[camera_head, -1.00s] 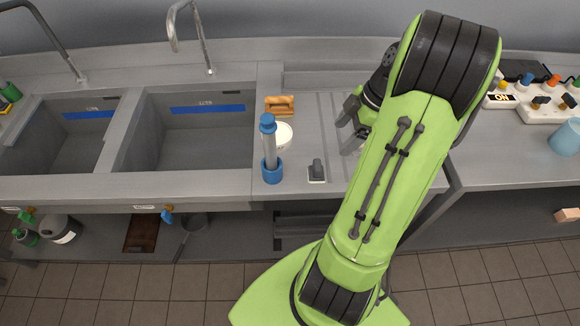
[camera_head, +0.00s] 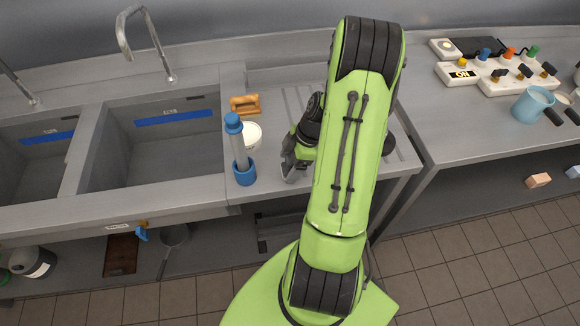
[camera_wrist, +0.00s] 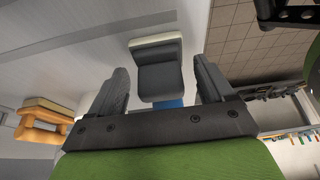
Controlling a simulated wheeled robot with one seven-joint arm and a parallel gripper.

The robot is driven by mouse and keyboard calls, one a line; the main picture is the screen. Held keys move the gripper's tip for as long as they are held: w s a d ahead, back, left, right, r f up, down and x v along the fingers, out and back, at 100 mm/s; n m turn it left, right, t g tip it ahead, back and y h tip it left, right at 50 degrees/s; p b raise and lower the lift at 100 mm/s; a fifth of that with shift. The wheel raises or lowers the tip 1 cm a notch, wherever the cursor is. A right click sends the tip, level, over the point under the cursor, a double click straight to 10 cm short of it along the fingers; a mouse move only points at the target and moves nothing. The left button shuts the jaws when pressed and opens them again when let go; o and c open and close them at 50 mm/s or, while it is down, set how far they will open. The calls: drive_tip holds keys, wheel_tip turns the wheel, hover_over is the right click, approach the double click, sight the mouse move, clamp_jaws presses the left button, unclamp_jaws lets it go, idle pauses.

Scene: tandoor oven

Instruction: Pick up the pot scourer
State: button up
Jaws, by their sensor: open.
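The pot scourer is most likely the dark grey block with a pale pad (camera_wrist: 160,80) in the wrist view. It lies between the two fingers of my open gripper (camera_wrist: 163,82), with a small gap on each side. I cannot tell how deep it sits between them. In the head view my gripper (camera_head: 291,163) is low over the drainboard, just right of the blue-capped cylinder. It and my arm hide the scourer there.
A clear cylinder with blue ends (camera_head: 240,150) stands close left of my gripper. A white bowl (camera_head: 251,136) and an orange-brown handled item (camera_head: 245,104) are behind it. The sink (camera_head: 150,150) is left; a blue mug (camera_head: 532,105) stands on the right counter.

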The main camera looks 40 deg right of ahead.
drive_tip(key=c, duration=1)
drive_tip(key=shift+r, duration=0.15)
